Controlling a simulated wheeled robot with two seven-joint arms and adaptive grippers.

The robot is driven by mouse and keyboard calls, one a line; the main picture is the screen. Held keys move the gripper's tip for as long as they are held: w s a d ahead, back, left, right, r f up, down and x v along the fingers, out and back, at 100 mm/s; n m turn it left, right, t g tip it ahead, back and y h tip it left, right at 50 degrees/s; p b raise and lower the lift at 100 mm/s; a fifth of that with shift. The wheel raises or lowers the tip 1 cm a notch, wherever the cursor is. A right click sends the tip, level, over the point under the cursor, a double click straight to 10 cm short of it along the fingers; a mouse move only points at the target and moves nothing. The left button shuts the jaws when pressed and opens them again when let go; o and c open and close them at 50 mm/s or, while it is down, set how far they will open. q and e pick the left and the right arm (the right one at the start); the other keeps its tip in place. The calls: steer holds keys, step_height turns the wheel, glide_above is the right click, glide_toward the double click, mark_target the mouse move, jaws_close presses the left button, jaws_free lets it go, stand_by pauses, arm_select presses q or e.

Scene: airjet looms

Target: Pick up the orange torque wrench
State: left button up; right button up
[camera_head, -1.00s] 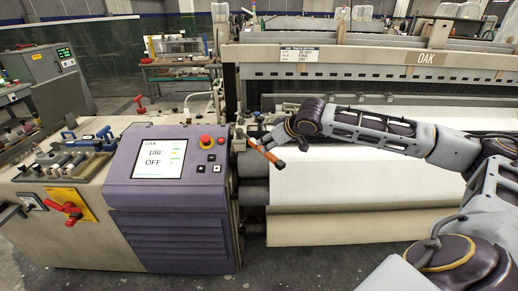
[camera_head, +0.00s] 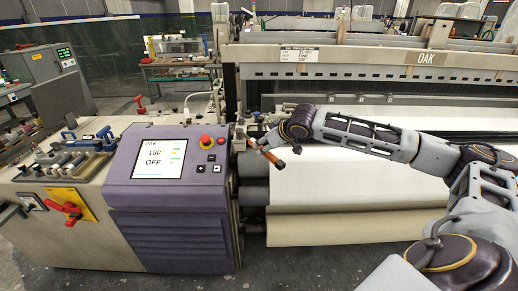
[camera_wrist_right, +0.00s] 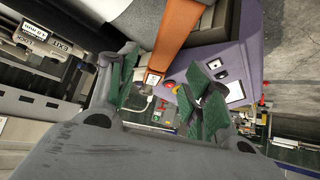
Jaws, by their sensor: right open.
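The orange torque wrench (camera_head: 266,153) shows in the camera_head view at the loom's left end, just right of the purple control console. It is tilted, with its dark end low and to the right. My right gripper (camera_head: 259,137) is close to its upper part. In the right wrist view the wrench's orange handle (camera_wrist_right: 178,34) runs down from the top edge to between the open green-padded fingers of my right gripper (camera_wrist_right: 160,84). I cannot tell whether the pads touch it. My left gripper is not in view.
The purple console (camera_head: 170,205) with screen and red button stands left of the wrench. The loom's white cloth and roll (camera_head: 345,188) lie behind and below my right arm. A bench with blue-handled tools (camera_head: 88,140) is at left. Grey floor lies in front.

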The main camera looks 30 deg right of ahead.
mark_target(261, 147)
steer(key=shift+x, duration=2.5)
steer(key=shift+w, duration=0.1)
steer(key=shift+r, duration=0.15)
jaws_close()
